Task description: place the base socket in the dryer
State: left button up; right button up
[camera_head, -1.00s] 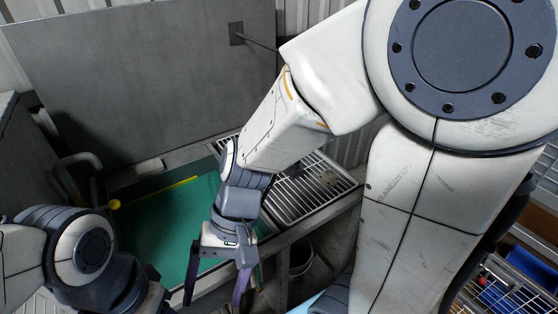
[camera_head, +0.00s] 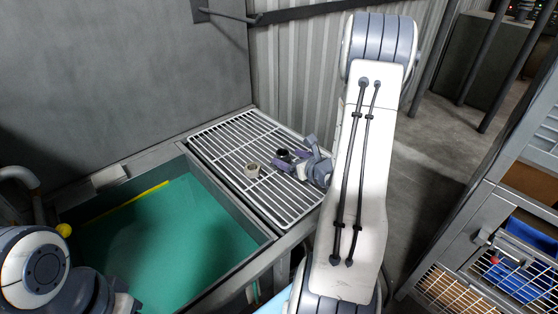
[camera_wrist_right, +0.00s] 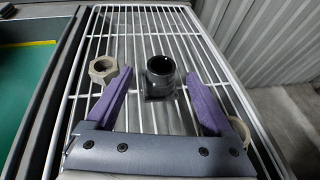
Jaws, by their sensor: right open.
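A dark socket (camera_wrist_right: 159,88), which looks like the base socket, stands on the white wire rack (camera_wrist_right: 82,120) with its round opening up. In the head view the dark socket (camera_head: 283,153) is small and partly hidden by the gripper. My right gripper (camera_head: 287,159) is low over the rack. In the right wrist view its purple fingers (camera_wrist_right: 158,76) are open, one on each side of the socket, with gaps showing. My left gripper is mostly cut off at the lower left of the head view. I cannot tell which thing the task calls the dryer.
A beige hex nut (camera_wrist_right: 102,70) lies left of the left finger. Another beige ring (camera_wrist_right: 239,132) is partly hidden by the right finger. A green-bottomed basin (camera_head: 165,235) with a yellow stick (camera_head: 125,202) is left of the rack. A grey panel (camera_head: 110,80) and corrugated wall stand behind.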

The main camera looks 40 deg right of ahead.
aim_at(284, 154)
jog(key=shift+x, duration=1.05)
jog(key=shift+w+d+f+p, duration=0.15)
jog(key=shift+w+p, duration=0.25)
jog(key=shift+w, duration=0.25)
jog(key=p+x, duration=0.1)
jog(key=x, duration=0.3)
jog(key=shift+f, duration=0.1)
jog(key=shift+w, duration=0.1)
grip_shut()
